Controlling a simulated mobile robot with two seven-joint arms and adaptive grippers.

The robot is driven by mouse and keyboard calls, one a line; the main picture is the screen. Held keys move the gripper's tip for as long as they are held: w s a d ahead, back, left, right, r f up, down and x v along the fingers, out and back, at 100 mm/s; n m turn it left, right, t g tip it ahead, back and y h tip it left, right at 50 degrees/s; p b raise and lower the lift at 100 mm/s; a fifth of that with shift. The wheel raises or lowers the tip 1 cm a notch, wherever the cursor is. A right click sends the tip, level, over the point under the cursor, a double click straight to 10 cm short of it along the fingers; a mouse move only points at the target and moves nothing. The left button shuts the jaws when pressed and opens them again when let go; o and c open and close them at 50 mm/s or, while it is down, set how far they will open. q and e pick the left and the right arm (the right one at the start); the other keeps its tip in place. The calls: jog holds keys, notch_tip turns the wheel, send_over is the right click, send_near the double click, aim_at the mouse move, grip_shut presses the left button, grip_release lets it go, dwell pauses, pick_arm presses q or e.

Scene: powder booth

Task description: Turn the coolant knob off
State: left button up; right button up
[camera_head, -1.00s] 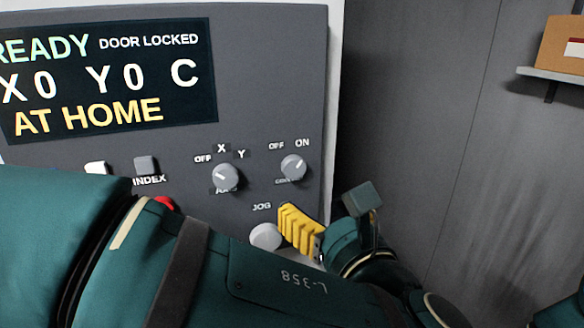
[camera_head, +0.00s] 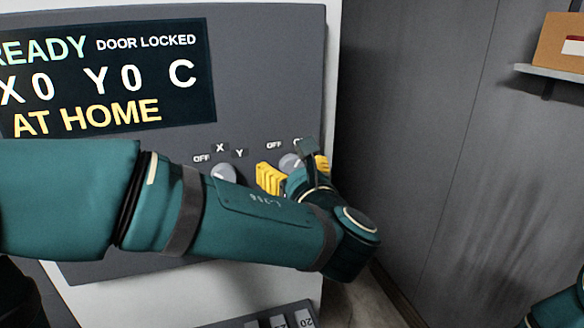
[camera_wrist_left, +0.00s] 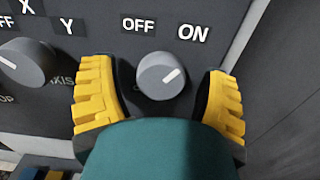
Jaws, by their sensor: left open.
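The coolant knob (camera_head: 290,162) is a round grey knob on the machine's grey panel, under the OFF and ON labels. In the left wrist view the knob (camera_wrist_left: 162,76) has a white pointer line aimed up and right, toward ON. My left gripper (camera_head: 293,171) is open, with its yellow fingers on either side of the knob. In the left wrist view the fingers (camera_wrist_left: 160,98) stand apart from the knob, with gaps on both sides. The label under the knob is mostly hidden. My right gripper is not in view.
The axis knob (camera_head: 223,173) sits just left of my left gripper; it also shows in the left wrist view (camera_wrist_left: 28,62). The display (camera_head: 105,75) reads READY, DOOR LOCKED, AT HOME. A shelf (camera_head: 552,73) with a cardboard box (camera_head: 560,42) is at the upper right.

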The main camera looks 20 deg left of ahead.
pick_arm(q)
jog(key=c, duration=1.2)
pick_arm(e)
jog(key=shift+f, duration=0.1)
